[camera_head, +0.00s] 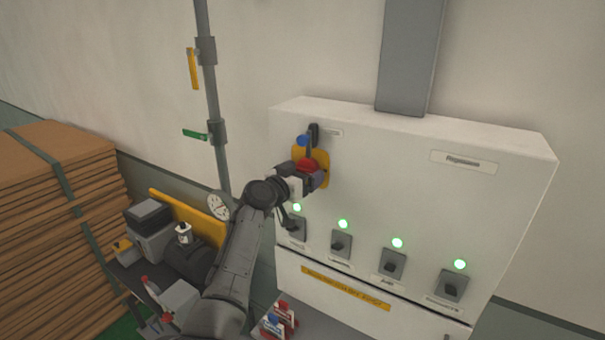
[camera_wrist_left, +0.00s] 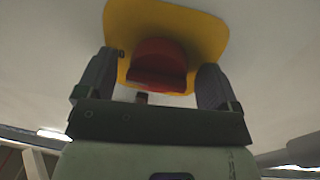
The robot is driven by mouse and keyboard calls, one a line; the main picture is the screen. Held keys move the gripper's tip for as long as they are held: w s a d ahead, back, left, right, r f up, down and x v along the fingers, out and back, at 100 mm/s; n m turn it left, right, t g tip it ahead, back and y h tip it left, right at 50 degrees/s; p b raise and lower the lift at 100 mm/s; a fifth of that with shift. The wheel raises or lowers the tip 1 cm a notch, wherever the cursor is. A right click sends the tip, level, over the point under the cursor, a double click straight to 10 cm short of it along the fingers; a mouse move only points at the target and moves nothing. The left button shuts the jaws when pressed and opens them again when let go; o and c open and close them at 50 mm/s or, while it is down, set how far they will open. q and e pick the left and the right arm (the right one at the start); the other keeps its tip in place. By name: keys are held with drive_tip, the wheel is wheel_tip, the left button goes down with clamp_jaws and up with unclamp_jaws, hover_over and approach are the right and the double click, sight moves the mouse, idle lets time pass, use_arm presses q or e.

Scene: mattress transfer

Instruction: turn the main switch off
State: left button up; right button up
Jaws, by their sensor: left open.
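The main switch is a red knob (camera_head: 307,164) on a yellow plate (camera_head: 323,157) at the upper left of the white cabinet's front. My left gripper (camera_head: 306,176) is at the knob, reaching in from the lower left and partly covering the plate. In the left wrist view the red knob (camera_wrist_left: 160,65) sits between the two open fingers, with a gap showing on both sides. The yellow plate (camera_wrist_left: 200,30) lies behind it. My right gripper is not in view.
The white cabinet (camera_head: 420,165) carries several small dark switches, each below a lit green lamp (camera_head: 397,243). A blue-ended dark part (camera_head: 302,140) sticks out just above the knob. A grey pipe (camera_head: 210,90), pump equipment (camera_head: 150,217) and stacked brown sheets (camera_head: 50,220) stand left.

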use_arm(q)
drive_tip(key=c, duration=0.9)
drive_tip(key=shift+o, duration=0.2)
drive_tip(key=shift+f+n+b, duration=0.2)
drive_tip(key=shift+n+b, duration=0.6)
drive_tip(key=shift+b, duration=0.15)
drive_tip(key=shift+n+b, duration=0.5)
drive_tip(key=shift+n, duration=0.2)
drive_tip(key=shift+s+n+b, duration=0.1)
drive_tip(key=shift+n+b, duration=0.3)
drive_tip(key=shift+n, duration=0.7)
drive_tip(key=shift+d+r+n+t, duration=0.1)
drive_tip(key=shift+n+t, duration=0.2)
drive_tip(key=shift+n, duration=0.6)
